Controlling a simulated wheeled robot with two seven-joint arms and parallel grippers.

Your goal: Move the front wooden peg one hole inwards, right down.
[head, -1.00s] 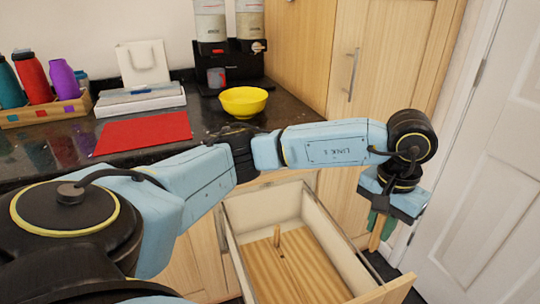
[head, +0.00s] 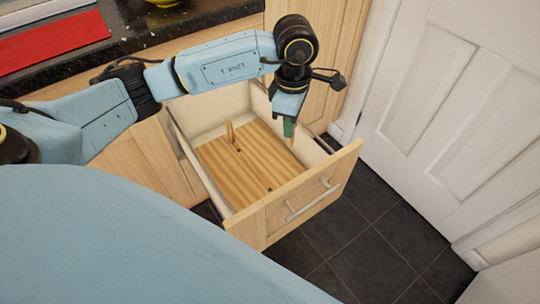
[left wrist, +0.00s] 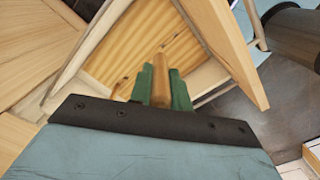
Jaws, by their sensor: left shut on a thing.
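My left gripper (head: 289,129) has green fingers and is shut on a wooden peg (head: 291,142), whose lower end points down. In the head view it appears over the right part of the open drawer (head: 294,209), near its side wall. In the left wrist view, the peg (left wrist: 161,68) sits between the green fingers (left wrist: 161,86), with the drawer's board behind it. A second wooden peg (head: 231,132) stands upright toward the back of the striped wooden board (head: 245,160). Small dark holes show in the board. My right gripper is not in view.
The drawer's front panel with its bar handle (head: 313,200) faces the dark tiled floor (head: 375,255). A white door (head: 450,100) stands at the right. The dark counter (head: 170,28) with a red mat (head: 50,42) is at upper left.

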